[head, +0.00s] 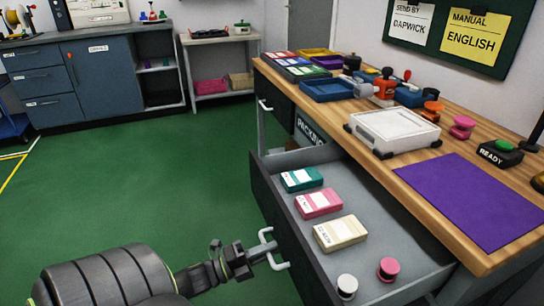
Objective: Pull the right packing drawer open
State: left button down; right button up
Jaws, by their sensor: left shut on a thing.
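The packing drawer (376,235) stands pulled out from under the wooden bench (377,170), and its inside shows. In it lie a green box (301,179), a pink box (318,203), a cream box (340,233), a white round piece (347,286) and a pink round piece (388,269). My left gripper (262,252) is at the drawer's light handle (273,249), shut on it. My right gripper is not in view.
On the bench are a white tray (393,130), a purple mat (470,198), a READY button (500,152) and several small parts. A second, closed drawer (274,105) is farther back. Green floor (150,190) is clear on the left.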

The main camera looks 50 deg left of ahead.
pick_arm(q)
jog(key=c, duration=1.6)
grip_release()
jog(key=shift+o, duration=0.2)
jog(key=v, duration=1.7)
jog(key=shift+s, duration=0.25)
